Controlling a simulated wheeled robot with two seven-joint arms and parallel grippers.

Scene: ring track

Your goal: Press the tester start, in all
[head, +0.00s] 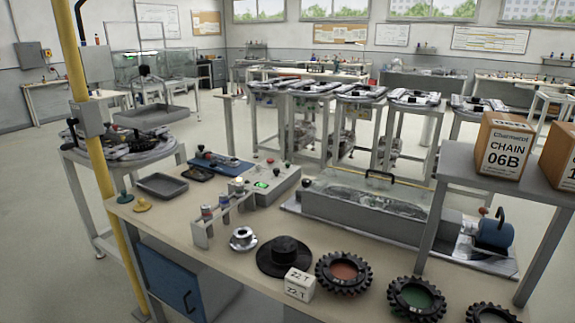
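A grey box (272,190) stands on the wooden workbench, left of centre in the head view. I take it to be the tester, though its label is too small to read. A small green lit spot (261,184) shows on its top, with a dark red knob near its far right corner and a pale knob near its left edge. Which control is the start cannot be told. Neither of my grippers is in view, and nothing touches the box.
A tube rack (227,219), a metal hub (243,239) and a black hat-shaped part (284,257) stand in front of the box. A long covered trough (363,207) is to its right. A yellow post (92,150) rises at the bench's left.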

